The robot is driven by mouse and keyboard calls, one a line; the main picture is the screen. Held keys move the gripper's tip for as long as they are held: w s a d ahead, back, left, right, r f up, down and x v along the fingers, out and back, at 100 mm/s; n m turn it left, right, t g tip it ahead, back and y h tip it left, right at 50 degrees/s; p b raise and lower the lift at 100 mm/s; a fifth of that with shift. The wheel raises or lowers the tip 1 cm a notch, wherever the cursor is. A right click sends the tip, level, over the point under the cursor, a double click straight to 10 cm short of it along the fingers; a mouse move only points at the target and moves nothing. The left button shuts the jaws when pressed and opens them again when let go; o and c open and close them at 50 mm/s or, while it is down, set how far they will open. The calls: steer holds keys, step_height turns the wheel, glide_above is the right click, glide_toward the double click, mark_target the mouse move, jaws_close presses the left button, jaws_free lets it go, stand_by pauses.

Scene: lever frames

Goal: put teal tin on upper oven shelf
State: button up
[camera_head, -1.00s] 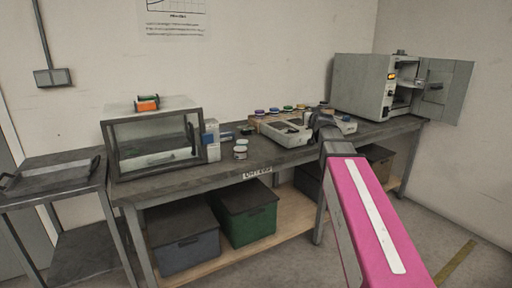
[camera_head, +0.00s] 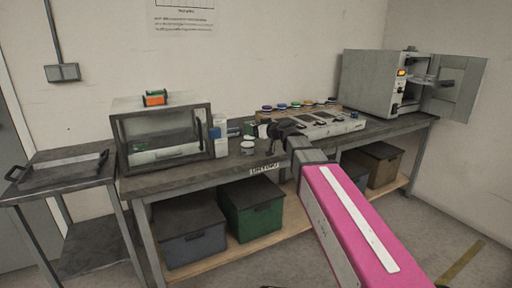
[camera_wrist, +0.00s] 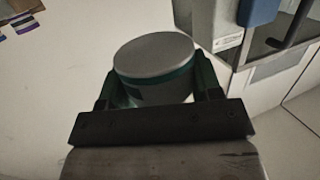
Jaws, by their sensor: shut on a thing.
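The teal tin (camera_wrist: 153,62) has a pale lid and a teal band. In the wrist view it sits between the two dark fingers of my gripper (camera_wrist: 156,88), which is shut on it. In the head view my gripper (camera_head: 270,130) is over the middle of the bench, left of the grey flat device. The oven (camera_head: 376,84) is the pale box at the bench's right end. Its door (camera_head: 456,88) stands open to the right. The shelves inside are too small and dark to tell apart.
My pink arm link crosses the bench front.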

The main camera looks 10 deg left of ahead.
steer(key=shift+s+a, duration=0.25)
steer(key=shift+a, duration=0.35)
steer(key=shift+w, duration=0.1)
steer(key=shift+n+g+y, duration=0.3)
steer(key=w+d+f, duration=0.4)
steer(key=w+d, duration=0.1)
steer(key=w+d+f, duration=0.2)
steer(key=w, duration=0.1)
steer(key=shift+w+d+f, duration=0.15)
steer(key=shift+f, duration=2.3)
steer(key=shift+f, duration=0.1)
steer(key=o, duration=1)
steer(key=shift+c, duration=0.2)
